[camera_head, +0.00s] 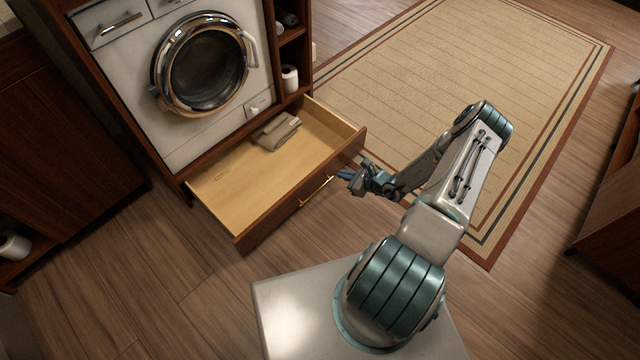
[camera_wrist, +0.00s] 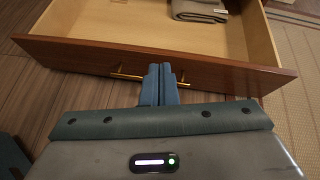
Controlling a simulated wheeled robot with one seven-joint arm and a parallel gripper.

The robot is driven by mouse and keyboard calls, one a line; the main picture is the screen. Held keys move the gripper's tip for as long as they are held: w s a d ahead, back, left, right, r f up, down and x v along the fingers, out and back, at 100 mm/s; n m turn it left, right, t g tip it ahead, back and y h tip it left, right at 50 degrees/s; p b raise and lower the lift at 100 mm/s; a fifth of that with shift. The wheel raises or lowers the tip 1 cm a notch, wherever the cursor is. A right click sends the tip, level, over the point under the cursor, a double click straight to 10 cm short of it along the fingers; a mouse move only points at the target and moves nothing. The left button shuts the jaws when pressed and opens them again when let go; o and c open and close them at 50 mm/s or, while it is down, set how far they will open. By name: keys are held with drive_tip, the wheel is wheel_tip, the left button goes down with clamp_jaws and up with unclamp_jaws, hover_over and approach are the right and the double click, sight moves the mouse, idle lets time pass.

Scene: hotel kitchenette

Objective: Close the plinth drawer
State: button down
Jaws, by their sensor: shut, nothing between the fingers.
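The plinth drawer (camera_head: 240,232) stands pulled out below the washing machine in the head view. It has a dark wood front, a pale wood inside and a brass bar handle (camera_head: 316,191). Its front also shows in the wrist view (camera_wrist: 80,55), with the handle (camera_wrist: 126,76) partly hidden behind my fingers. A folded grey-brown cloth (camera_head: 276,131) lies inside at the back. My gripper (camera_head: 345,175) is shut and empty, in front of the drawer front, right of the handle's middle in the head view. In the wrist view my fingertips (camera_wrist: 160,68) overlap the drawer front; I cannot tell whether they touch it.
The washing machine (camera_head: 205,70) is built in above the drawer. Open shelves with a white roll (camera_head: 289,78) stand to its right. A beige rug (camera_head: 420,70) covers the floor behind my arm. Wooden floor (camera_head: 150,260) is clear left of the drawer.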

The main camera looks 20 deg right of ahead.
wheel_tip(320, 180, down, 8)
drive_tip(key=s+m+h+b, duration=0.1)
drive_tip(key=s+m+b, duration=0.1)
drive_tip(key=m, duration=0.1)
drive_tip(key=b, duration=0.4)
approach(314, 175)
drive_tip(key=shift+t, duration=0.3)
drive_tip(key=w+a+f, duration=0.1)
drive_tip(key=f, duration=0.1)
drive_tip(key=w+a+f, duration=0.1)
drive_tip(key=w+f, duration=0.1)
drive_tip(key=shift+w+a, duration=0.2)
drive_tip(key=shift+a, duration=0.05)
drive_tip(key=shift+w+a+r, duration=0.15)
drive_tip(key=shift+w+a, duration=0.15)
drive_tip(key=shift+w, duration=0.2)
